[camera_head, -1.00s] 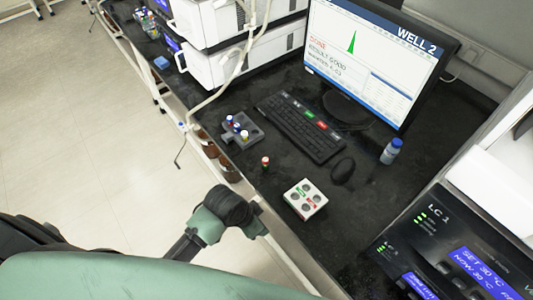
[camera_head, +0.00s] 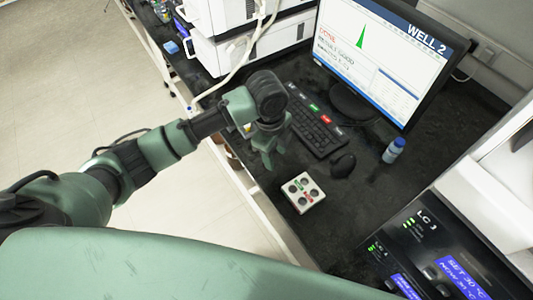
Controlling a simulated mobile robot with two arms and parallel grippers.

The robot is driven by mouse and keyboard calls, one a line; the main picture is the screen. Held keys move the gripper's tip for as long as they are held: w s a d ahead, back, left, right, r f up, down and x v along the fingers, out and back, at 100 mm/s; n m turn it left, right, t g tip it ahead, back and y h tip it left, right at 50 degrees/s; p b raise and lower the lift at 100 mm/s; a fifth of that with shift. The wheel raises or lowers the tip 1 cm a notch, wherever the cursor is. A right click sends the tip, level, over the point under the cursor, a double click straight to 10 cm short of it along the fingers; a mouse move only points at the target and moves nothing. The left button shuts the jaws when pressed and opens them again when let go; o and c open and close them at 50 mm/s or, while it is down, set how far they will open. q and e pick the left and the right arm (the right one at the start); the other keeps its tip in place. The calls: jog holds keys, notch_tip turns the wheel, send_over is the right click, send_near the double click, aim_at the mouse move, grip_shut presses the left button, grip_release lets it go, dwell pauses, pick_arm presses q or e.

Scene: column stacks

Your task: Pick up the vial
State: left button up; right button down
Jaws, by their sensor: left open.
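My left gripper (camera_head: 268,158) points down over the black bench, left of the white four-hole block (camera_head: 303,193), and is open. The small vial with a red cap, seen earlier on the bench left of this block, is hidden behind the gripper and wrist now. I cannot tell whether the fingers are around it. The white block has green and red labels. My right gripper is not in view.
A keyboard (camera_head: 318,130) and a mouse (camera_head: 343,163) lie right of my left arm, under the monitor (camera_head: 380,55). A blue-capped bottle (camera_head: 393,150) stands further right. The LC 1 instrument (camera_head: 440,240) fills the lower right. My arm covers the dark vial rack.

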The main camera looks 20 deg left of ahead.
pick_arm(q)
jog(key=shift+m+y, duration=0.6)
jog(key=shift+m, duration=0.2)
jog(key=w+a+r, duration=0.1)
jog(key=w+a, duration=0.1)
jog(key=w+a+r, duration=0.1)
jog(key=a, duration=0.1)
jog(key=shift+w+r, duration=0.3)
jog(key=shift+w+f+p, duration=0.1)
jog(key=shift+f+p, duration=0.65)
jog(key=shift+f, duration=3.05)
jog(key=shift+c, duration=0.4)
grip_shut()
